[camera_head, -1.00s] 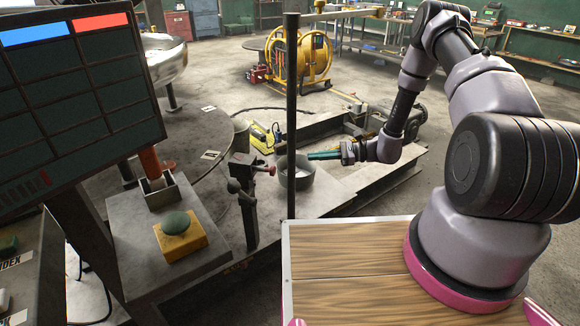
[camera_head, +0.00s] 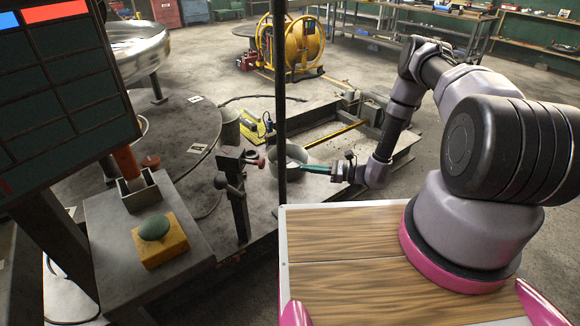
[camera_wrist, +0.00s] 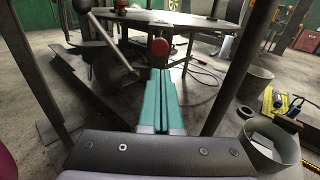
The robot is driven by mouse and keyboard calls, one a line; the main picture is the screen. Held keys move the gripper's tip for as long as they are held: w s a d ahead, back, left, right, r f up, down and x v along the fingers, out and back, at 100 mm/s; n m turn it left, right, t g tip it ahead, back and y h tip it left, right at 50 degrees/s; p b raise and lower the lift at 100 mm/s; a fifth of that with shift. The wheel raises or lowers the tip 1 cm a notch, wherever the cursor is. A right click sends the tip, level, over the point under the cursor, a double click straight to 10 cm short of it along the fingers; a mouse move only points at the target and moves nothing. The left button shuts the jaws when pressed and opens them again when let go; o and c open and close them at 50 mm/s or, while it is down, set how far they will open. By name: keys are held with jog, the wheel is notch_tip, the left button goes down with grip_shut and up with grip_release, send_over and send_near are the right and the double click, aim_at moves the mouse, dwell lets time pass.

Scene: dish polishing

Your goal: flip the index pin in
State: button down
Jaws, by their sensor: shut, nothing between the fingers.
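The index pin seems to be the small red knob (camera_head: 259,163) on the side of a dark upright bracket (camera_head: 238,195) beside the round table. In the wrist view a round red knob (camera_wrist: 160,46) shows straight beyond my fingertips, with a grey lever (camera_wrist: 103,30) to its left. My gripper (camera_head: 304,168) has teal fingers, shut and empty, pointing left toward the knob with a gap between. In the wrist view my gripper (camera_wrist: 161,73) has its two fingers together, just below the knob. A dark vertical post stands between knob and fingers in the head view.
The dark post (camera_head: 281,110) rises close to my fingers; it also shows right of them in the wrist view (camera_wrist: 238,70). A grey bin (camera_wrist: 270,148) stands at lower right there. A yellow box with a green button (camera_head: 154,228) and the round table (camera_head: 180,130) lie left.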

aim_at(264, 163)
jog(key=x, duration=1.3)
jog(key=shift+a, duration=0.1)
jog(key=shift+x, duration=1.65)
jog(key=shift+r, duration=0.1)
